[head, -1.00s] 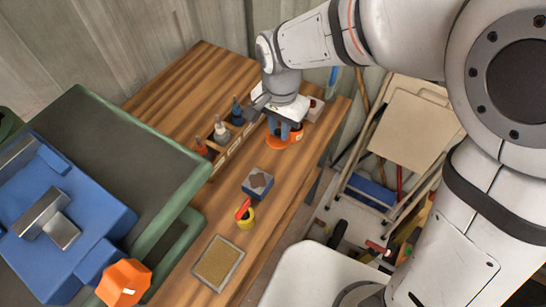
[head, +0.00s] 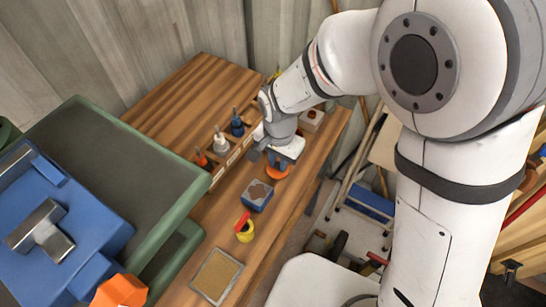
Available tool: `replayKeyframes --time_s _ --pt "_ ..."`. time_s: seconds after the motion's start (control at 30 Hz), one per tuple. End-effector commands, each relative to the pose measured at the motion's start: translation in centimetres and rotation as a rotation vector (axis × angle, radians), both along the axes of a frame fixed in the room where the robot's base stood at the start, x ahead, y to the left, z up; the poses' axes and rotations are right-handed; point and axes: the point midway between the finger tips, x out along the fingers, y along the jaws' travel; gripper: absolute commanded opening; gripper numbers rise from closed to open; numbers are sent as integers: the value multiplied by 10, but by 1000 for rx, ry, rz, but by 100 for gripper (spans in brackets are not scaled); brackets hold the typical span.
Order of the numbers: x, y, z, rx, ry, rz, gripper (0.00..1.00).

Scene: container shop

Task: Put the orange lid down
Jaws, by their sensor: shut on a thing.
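The orange lid (head: 279,172) is a flat round piece over the right half of the wooden workbench, behind a small blue box. My gripper (head: 277,158) points down at it from above, with its dark fingers shut on the lid. The fingers hide the lid's middle. I cannot tell whether the lid's underside touches the bench top (head: 217,222).
A wooden rack (head: 232,157) with orange, white and blue bottles stands left of my gripper. The blue box (head: 257,196), a yellow roll (head: 244,233) and a framed tan pad (head: 216,275) lie nearer. A green-edged machine (head: 170,165) fills the left.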

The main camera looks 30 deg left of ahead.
Motion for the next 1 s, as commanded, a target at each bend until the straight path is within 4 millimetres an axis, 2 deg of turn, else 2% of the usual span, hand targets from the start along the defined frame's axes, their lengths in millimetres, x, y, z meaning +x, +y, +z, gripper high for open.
replayKeyframes --time_s 0.03,0.07,0.3,0.53,0.67,0.77,1.0 --pt "0 0 -3 0 0 0 0" --pt "0 0 -2 0 0 0 20" --pt "0 0 -1 0 0 0 39" --pt "0 0 -1 0 0 0 39" --pt "0 1 7 2 -1 1 39" --pt "0 1 24 4 -2 1 39" --pt "0 1 77 4 -3 1 39"
